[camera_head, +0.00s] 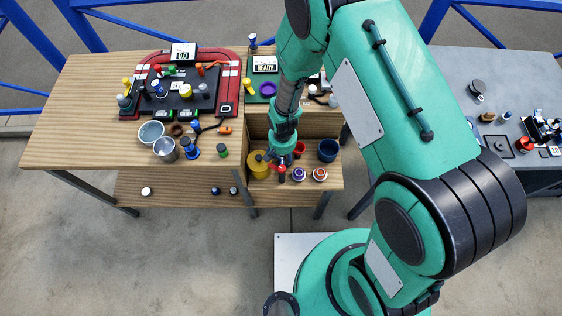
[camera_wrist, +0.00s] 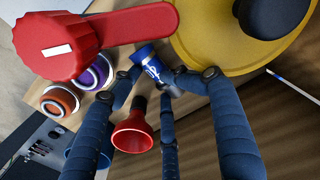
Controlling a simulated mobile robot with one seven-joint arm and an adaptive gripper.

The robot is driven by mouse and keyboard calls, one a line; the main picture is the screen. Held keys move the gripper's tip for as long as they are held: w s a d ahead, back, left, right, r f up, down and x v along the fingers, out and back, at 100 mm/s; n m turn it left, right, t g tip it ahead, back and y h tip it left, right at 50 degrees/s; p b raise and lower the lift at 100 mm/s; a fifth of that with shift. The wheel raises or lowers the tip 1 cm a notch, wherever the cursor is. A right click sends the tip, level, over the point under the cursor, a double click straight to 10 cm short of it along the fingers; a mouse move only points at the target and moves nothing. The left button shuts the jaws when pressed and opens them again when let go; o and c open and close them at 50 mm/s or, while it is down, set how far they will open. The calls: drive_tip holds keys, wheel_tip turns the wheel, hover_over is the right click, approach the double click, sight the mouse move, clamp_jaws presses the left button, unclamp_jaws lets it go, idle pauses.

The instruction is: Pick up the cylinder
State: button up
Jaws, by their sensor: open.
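A small blue cylinder (camera_wrist: 152,66) with white markings shows in the wrist view, tilted, near the tips of my gripper's dark blue fingers. My gripper (camera_wrist: 168,82) is open, with its fingers spread around and below the cylinder in the picture. I cannot tell whether any finger touches it. In the head view my gripper (camera_head: 281,164) is low over the open shelf of the wooden bench, and I cannot make out the blue cylinder there.
A red knob with a handle (camera_wrist: 75,45) is close at upper left. A yellow round thing (camera_wrist: 205,45) is at upper right. A red funnel-shaped cup (camera_wrist: 133,132) sits among the fingers. Purple-ringed (camera_head: 299,174) and orange-ringed (camera_head: 320,174) pieces and a blue pot (camera_head: 328,150) stand nearby.

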drive_tip(key=shift+s+d+f, duration=0.1)
drive_tip(key=shift+s+f, duration=0.6)
drive_tip(key=shift+f, duration=0.15)
drive_tip(key=shift+s, duration=0.15)
drive_tip(key=c, duration=0.8)
drive_tip(key=shift+f, duration=0.1)
drive_tip(key=shift+c, duration=1.9)
drive_tip(key=r, duration=0.3)
drive_tip(key=r+p, duration=0.1)
drive_tip(key=r, duration=0.3)
drive_tip(key=w+r+p, duration=0.1)
drive_tip(key=r, duration=0.2)
drive_tip(key=shift+w+r, duration=0.1)
drive_tip(key=shift+r, duration=0.3)
drive_tip(key=shift+c, duration=0.2)
